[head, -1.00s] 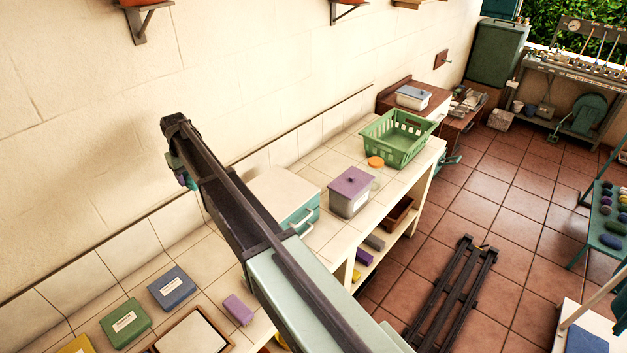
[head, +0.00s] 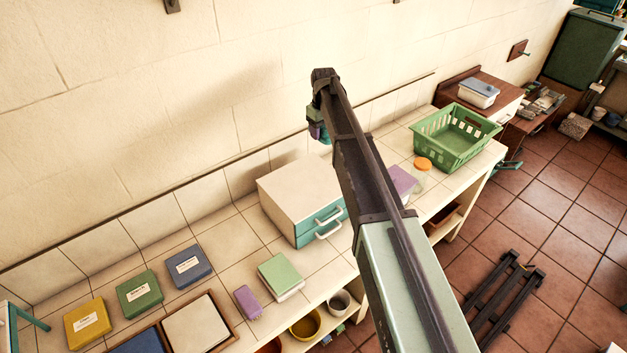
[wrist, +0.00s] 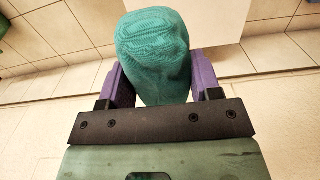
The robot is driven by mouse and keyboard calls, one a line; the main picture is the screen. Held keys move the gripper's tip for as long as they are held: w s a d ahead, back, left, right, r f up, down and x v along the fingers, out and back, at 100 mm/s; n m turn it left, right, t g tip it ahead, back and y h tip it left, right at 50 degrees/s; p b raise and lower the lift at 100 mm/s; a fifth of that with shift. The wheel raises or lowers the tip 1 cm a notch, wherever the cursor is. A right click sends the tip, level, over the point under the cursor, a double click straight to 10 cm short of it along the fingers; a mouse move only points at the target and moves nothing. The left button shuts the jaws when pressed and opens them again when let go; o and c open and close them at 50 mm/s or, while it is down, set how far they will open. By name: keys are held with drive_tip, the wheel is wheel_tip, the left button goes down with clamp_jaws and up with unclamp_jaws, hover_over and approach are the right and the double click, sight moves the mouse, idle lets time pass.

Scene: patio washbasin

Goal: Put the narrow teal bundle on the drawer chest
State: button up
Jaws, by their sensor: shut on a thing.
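The teal bundle (wrist: 155,52) is a knitted, rounded, narrow piece between the purple fingers of my gripper (wrist: 155,85) in the wrist view. My gripper is shut on it and holds it above the counter. In the head view my gripper (head: 318,130) is small and mostly hidden by my arm, close to the wall. The drawer chest (head: 300,190) is a cream box with teal drawer fronts and white handles on the tiled counter. Its top is bare where it shows. A pale surface, likely the chest top, shows behind the bundle in the wrist view.
A purple box (head: 402,182) and an orange-lidded jar (head: 421,166) stand right of the chest, before a green basket (head: 457,138). Left of it are a green-topped block (head: 280,274), a purple brush-like block (head: 248,302) and blue, green and yellow boxes. The wall stands close behind.

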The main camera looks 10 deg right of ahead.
sight(322, 180)
wheel_tip(322, 180, down, 20)
drive_tip(key=b, duration=1.9)
drive_tip(key=shift+w+d, duration=0.1)
drive_tip(key=shift+r, duration=0.2)
drive_tip(key=shift+f, duration=0.15)
drive_tip(key=o, duration=1)
drive_tip(key=shift+c, duration=0.2)
wheel_tip(322, 180, up, 13)
drive_tip(key=p, duration=1.3)
drive_tip(key=s+m, duration=0.6)
drive_tip(key=s, duration=3.2)
wheel_tip(322, 180, down, 15)
drive_tip(key=b, duration=1.5)
drive_tip(key=shift+w+f, duration=0.2)
drive_tip(key=shift+w, duration=0.1)
